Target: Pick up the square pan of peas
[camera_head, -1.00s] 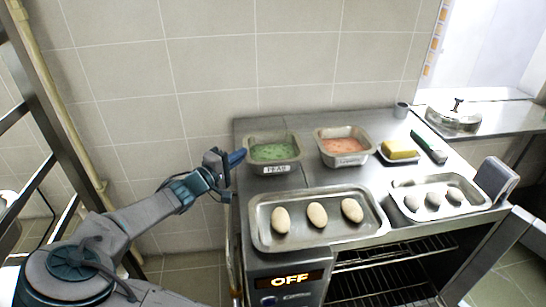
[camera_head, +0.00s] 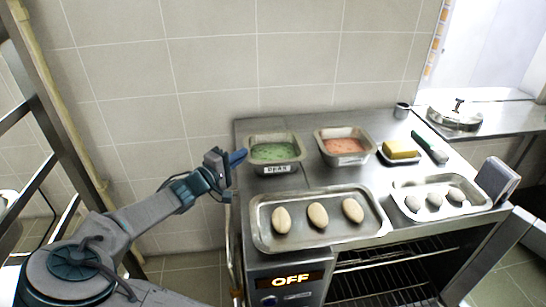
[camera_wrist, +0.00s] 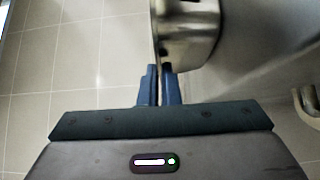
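The square metal pan of peas (camera_head: 276,168) stands at the back left of the steel top, with green contents and a label reading PEAS on its front. In the wrist view the pan (camera_wrist: 190,30) fills the top middle, its thin rim edge running down between my two blue fingertips. My gripper (camera_head: 238,157) is at the pan's left side, and in the wrist view (camera_wrist: 160,86) its fingers are close together with the rim between them. The pan looks level on the top. The peas are not visible in the wrist view.
A similar pan of orange-red food (camera_head: 345,160) stands just to the right. A tray with three pale loaves (camera_head: 262,238) lies in front. A yellow block on a dish (camera_head: 402,150), a green-handled tool (camera_head: 430,147) and another tray (camera_head: 400,208) are further right. A wall stands behind.

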